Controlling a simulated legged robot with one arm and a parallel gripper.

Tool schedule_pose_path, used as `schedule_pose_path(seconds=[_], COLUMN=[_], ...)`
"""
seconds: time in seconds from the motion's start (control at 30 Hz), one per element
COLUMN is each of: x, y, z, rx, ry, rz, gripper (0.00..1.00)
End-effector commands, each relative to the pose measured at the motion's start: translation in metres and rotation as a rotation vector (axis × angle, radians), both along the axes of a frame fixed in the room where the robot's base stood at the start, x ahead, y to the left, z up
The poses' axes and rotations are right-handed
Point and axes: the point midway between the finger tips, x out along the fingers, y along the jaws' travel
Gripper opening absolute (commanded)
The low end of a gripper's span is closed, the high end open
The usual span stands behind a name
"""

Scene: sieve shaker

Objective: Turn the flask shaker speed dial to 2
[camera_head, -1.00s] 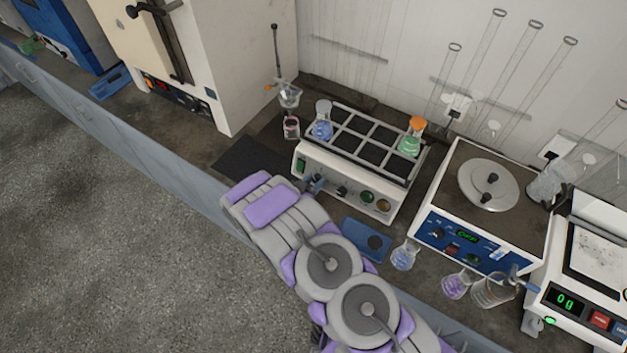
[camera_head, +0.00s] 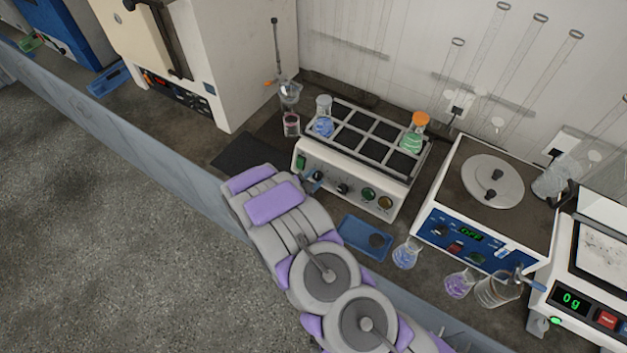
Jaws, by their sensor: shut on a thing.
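The flask shaker (camera_head: 346,184) is a white box with a black-grid rack on top, holding a blue-liquid flask (camera_head: 323,122) and an orange-capped green-liquid flask (camera_head: 414,132). Its front has a green switch, small dark knobs, and green and amber round parts. The speed dial (camera_head: 318,175) seems to be the left dark knob; its scale is too small to read. My gripper (camera_head: 311,181) is at this knob, mostly hidden behind my grey and purple arm. It is shut on the knob, as far as the small visible part shows.
A blue tray (camera_head: 365,237) and a blue-liquid flask (camera_head: 406,254) stand in front of the shaker. A hot-plate-like device (camera_head: 488,220) with a blue panel is to the right, then a balance (camera_head: 572,302). A dark mat (camera_head: 246,153) lies left.

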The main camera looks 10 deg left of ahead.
Motion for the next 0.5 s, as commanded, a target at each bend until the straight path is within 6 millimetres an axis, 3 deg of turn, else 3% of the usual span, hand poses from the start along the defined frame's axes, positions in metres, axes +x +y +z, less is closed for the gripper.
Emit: schedule_pose_path(seconds=[0.5], x=[-0.0017], y=[0.0016], z=[-0.0016], rx=[0.062], ry=[-0.015], rz=[-0.02], gripper=[0.05])
